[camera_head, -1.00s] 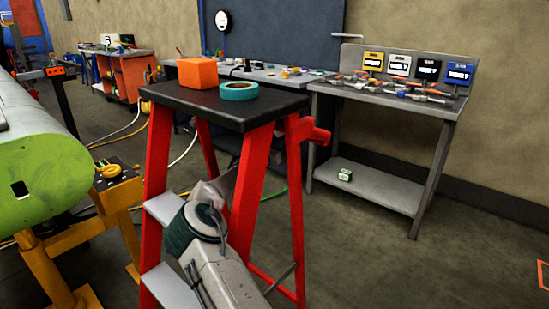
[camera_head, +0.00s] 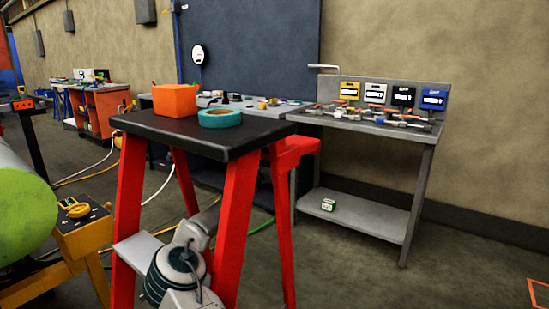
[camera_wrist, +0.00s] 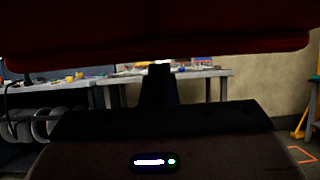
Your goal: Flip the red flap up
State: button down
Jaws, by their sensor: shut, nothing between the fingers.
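The red flap (camera_head: 296,147) sticks out at the right side of the red stepladder (camera_head: 238,215), just below its black top. In the wrist view a dark red panel (camera_wrist: 150,30), which looks like the flap seen from close by, spans the top of the picture. My gripper (camera_wrist: 159,68) is shut and empty, its fingertips just under the panel's lower edge in that view. I cannot tell whether they touch it. In the head view my gripper is hidden behind the ladder; only my arm shows low in front.
An orange box (camera_head: 175,100) and a teal tape roll (camera_head: 220,118) stand on the black ladder top (camera_head: 165,128). A grey workbench (camera_head: 395,130) with tools stands behind on the right. A yellow stand (camera_head: 80,235) with a green cylinder is at left.

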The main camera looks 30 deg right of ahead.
jog(key=shift+a, duration=0.15)
jog(key=v, duration=1.2)
jog(key=shift+p, duration=0.4)
